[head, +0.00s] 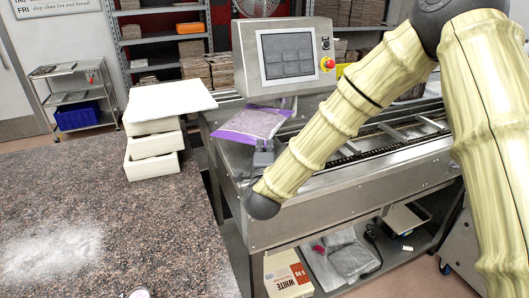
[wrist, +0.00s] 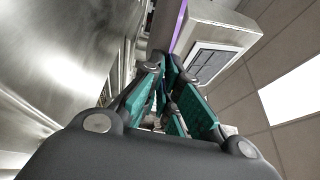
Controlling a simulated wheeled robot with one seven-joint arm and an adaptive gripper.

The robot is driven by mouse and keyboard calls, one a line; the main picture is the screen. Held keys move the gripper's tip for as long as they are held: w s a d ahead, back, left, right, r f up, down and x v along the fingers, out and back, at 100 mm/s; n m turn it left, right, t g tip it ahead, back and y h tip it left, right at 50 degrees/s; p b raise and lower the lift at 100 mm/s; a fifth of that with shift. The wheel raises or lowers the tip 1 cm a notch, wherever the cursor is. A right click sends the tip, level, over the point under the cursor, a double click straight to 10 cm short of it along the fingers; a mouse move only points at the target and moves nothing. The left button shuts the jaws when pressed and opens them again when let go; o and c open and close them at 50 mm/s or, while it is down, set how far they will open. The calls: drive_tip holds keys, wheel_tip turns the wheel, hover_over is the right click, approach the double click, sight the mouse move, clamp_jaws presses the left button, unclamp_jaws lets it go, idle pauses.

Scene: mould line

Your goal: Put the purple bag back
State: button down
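The purple bag (head: 252,121), flat and clear with purple edges, is at the left end of the steel machine, below its screen. My gripper (head: 263,148) is at the bag's near edge, reaching in from the right. In the wrist view the teal-padded fingers (wrist: 168,62) come together at their tips, and the bag shows edge-on as a thin purple strip (wrist: 179,25) running out from between them. The gripper looks shut on that edge. I cannot tell whether the bag rests on the machine or hangs just above it.
The steel machine (head: 350,178) with a screen box (head: 285,58) and red stop button stands right of the speckled counter (head: 100,220). White stacked trays (head: 153,150) under a white slab (head: 170,98) stand on the counter's far corner. Most of the counter is clear, with white powder near the left.

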drive_tip(key=shift+w+r, duration=0.15)
drive_tip(key=shift+w, duration=0.25)
drive_tip(key=shift+w+f+p, duration=0.1)
drive_tip(key=shift+f+p, duration=0.25)
drive_tip(key=shift+p, duration=0.15)
wheel_tip(320, 180, down, 3)
drive_tip(key=shift+w+r+p, duration=0.1)
drive_tip(key=shift+p, duration=0.6)
drive_tip(key=shift+d, duration=0.1)
drive_tip(key=shift+f, duration=0.2)
drive_tip(key=shift+f+b, duration=0.2)
drive_tip(key=shift+b, duration=0.15)
drive_tip(key=c, duration=1.6)
unclamp_jaws()
drive_tip(key=shift+c, duration=0.2)
drive_tip(key=shift+r, duration=0.1)
